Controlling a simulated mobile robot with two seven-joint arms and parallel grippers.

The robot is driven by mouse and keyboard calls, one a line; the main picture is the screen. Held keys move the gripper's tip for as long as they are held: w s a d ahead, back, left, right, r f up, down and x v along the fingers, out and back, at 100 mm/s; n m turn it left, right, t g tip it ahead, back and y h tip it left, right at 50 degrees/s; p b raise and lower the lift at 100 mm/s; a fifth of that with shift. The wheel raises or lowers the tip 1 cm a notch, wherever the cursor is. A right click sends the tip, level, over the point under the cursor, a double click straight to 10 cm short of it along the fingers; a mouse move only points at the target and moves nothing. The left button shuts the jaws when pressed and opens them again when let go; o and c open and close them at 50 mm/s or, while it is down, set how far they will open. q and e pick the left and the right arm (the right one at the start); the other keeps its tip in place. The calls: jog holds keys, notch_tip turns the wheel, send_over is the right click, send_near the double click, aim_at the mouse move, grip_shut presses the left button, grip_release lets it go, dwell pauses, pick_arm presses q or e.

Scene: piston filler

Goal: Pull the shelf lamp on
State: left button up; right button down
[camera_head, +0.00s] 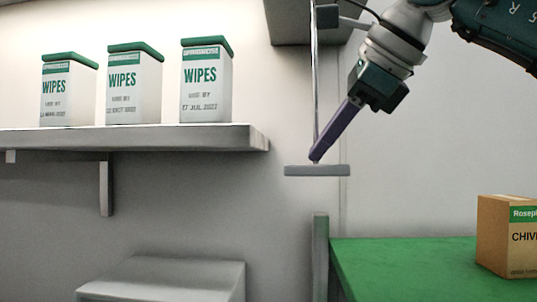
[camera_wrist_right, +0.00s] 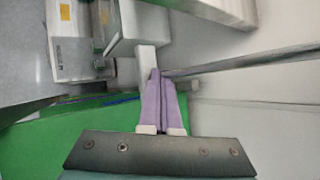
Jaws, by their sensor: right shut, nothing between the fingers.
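A thin pull rod (camera_head: 315,85) hangs down from a grey housing (camera_head: 290,30) at the top of the head view. It ends in a flat grey crossbar (camera_head: 330,171). My right gripper (camera_head: 315,158) comes down from the upper right, with its purple fingers shut and empty. Its tips are at the rod's lower end, just above the crossbar; I cannot tell if they touch it. In the right wrist view the shut fingertips (camera_wrist_right: 157,75) are beside the rod (camera_wrist_right: 250,61) and the crossbar (camera_wrist_right: 147,58). The lamp itself is not clearly visible. My left gripper is not in view.
A wall shelf (camera_head: 170,138) on the left holds three wipes tubs (camera_head: 205,85). The wall behind them is bright. A green tabletop (camera_head: 400,260) with a cardboard box (camera_head: 505,240) is at lower right. A grey box (camera_head: 165,280) is low on the left.

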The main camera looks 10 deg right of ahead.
jog(key=shift+r+p, duration=1.1)
jog(key=shift+r, duration=0.3)
notch_tip(320, 180, up, 6)
jog(key=p, duration=0.4)
jog(key=shift+p, duration=0.3)
dwell(3.6)
